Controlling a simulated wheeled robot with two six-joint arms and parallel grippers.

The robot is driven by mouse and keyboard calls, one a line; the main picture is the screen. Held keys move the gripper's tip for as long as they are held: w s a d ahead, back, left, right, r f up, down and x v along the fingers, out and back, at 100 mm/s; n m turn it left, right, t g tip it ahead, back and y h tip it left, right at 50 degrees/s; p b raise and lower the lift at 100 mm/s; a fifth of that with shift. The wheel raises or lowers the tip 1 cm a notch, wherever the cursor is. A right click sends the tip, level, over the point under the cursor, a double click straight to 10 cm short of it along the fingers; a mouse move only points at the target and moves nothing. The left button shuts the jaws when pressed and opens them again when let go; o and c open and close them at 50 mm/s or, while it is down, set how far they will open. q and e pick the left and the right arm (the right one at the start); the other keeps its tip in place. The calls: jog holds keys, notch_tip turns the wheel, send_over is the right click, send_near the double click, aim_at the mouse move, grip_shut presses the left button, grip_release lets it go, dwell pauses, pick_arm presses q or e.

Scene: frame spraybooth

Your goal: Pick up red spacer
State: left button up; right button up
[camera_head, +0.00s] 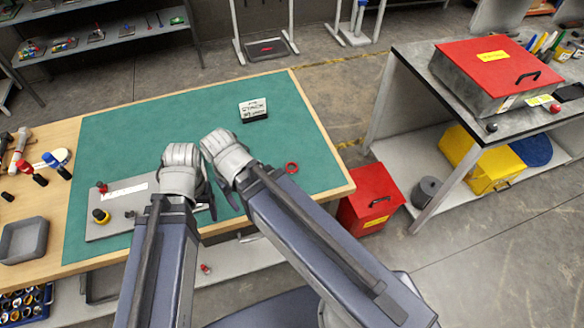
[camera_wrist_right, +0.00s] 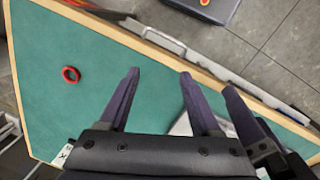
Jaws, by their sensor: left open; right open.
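The red spacer (camera_head: 291,168) is a small ring lying flat on the green mat (camera_head: 290,110), near the right edge of the bench. In the right wrist view the red spacer (camera_wrist_right: 70,75) lies on the mat, left of my right gripper (camera_wrist_right: 158,76) and apart from its fingers. That gripper is open with nothing between its fingers. In the head view my right gripper (camera_head: 232,182) is left of the spacer. My left gripper (camera_head: 186,186) is open just left of the right one, near the grey plate. Its fingers are partly hidden by its own arm.
A grey plate (camera_head: 110,228) with red and yellow knobs lies at the mat's left. A labelled block (camera_head: 253,109) stands at the back. A red bin (camera_head: 371,197) is on the floor beyond the right edge. The mat between block and spacer is clear.

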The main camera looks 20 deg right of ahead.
jog(key=shift+o, duration=0.8)
jog(key=w+d+m, duration=0.1)
jog(key=m, duration=0.1)
jog(key=w+d+m, duration=0.1)
jog(key=m, duration=0.2)
jog(key=w+d+m, duration=0.2)
jog(key=shift+w+f+m, duration=0.1)
jog(key=shift+f+m, duration=0.2)
jog(key=shift+f, duration=0.05)
jog(key=m+y+b, duration=0.1)
jog(key=m+b, duration=0.1)
jog(key=m, duration=2.1)
send_over(292, 169)
jog(key=f, duration=0.1)
jog(key=shift+a+f+b, duration=0.1)
jog(key=shift+f+b, duration=1.1)
jog(key=shift+f, duration=0.3)
notch_tip(292, 169, down, 5)
jog(key=b, duration=0.5)
jog(key=shift+w+f, duration=0.1)
jog(key=shift+f, duration=0.05)
jog(key=shift+c, duration=0.2)
grip_shut()
